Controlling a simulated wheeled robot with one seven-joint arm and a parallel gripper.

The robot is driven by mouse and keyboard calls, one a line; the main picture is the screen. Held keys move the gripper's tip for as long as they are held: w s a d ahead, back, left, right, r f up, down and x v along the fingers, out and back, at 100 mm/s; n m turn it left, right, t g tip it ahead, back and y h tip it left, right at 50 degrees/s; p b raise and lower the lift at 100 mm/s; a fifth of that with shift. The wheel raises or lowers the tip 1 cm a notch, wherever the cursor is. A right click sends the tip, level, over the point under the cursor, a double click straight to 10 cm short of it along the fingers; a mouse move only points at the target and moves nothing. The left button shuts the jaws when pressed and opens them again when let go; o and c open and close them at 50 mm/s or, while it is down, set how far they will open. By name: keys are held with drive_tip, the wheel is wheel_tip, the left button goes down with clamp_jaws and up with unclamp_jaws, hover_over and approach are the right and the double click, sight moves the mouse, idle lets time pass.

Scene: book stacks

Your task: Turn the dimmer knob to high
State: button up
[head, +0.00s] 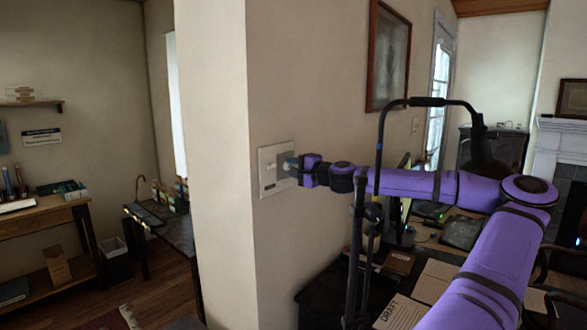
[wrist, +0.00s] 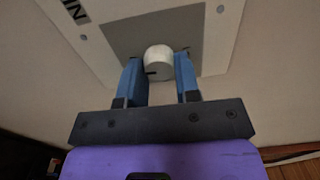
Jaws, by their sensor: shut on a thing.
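The white dimmer knob (wrist: 158,62) sits in the middle of a grey square on a pale wall plate (wrist: 215,38). A short dark mark shows on the knob's near left side in the wrist view. The wall plate (head: 268,170) is on the side face of the wall corner in the head view, where my arm hides part of it. My gripper (wrist: 160,70) has its two blue fingers on either side of the knob and is shut on it. In the head view my gripper (head: 293,163) reaches the plate from the right, and the knob is hard to make out there.
A framed picture (head: 388,55) hangs on the wall above my arm. A black stand (head: 362,240) rises close to my arm. A cluttered desk (head: 425,262) is below and to the right. A shelf unit (head: 45,225) stands at the left.

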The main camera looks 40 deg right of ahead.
drive_tip(key=o, duration=0.9)
drive_tip(key=s, duration=0.3)
drive_tip(key=s+d, duration=0.1)
drive_tip(key=s, duration=0.6)
drive_tip(key=shift+s+d, duration=0.25)
drive_tip(key=shift+s, duration=0.1)
